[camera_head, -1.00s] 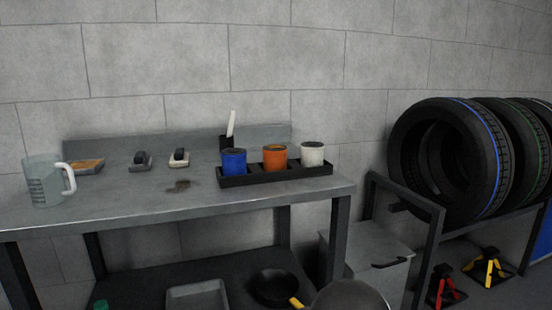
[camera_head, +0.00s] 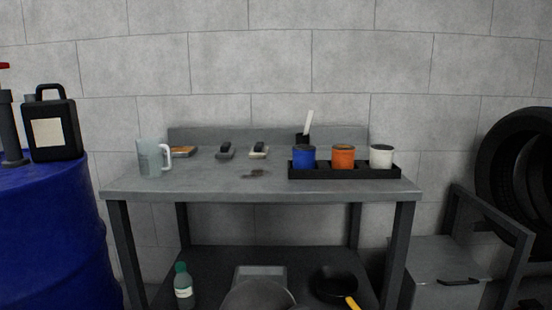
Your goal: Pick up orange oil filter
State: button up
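The orange oil filter (camera_head: 343,157) stands upright in a black tray (camera_head: 345,175) on the right part of a grey workbench (camera_head: 215,187). A blue filter (camera_head: 304,156) stands to its left and a white filter (camera_head: 381,156) to its right, in the same tray. The tray wall hides the bottom of the orange filter. My gripper is not in view. A rounded grey shape at the bottom middle may be part of my own body.
A clear jug (camera_head: 152,157) and two small brush-like items are on the bench. A blue drum (camera_head: 50,235) with a black canister (camera_head: 52,125) stands left. A grey bin (camera_head: 440,265) and tires (camera_head: 520,180) are right. A bottle (camera_head: 183,285) and pan (camera_head: 336,283) sit on the lower shelf.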

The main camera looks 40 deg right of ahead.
aim_at(343, 154)
jog(key=u, duration=0.8)
jog(key=i, duration=1.2)
jog(key=z, duration=2.45)
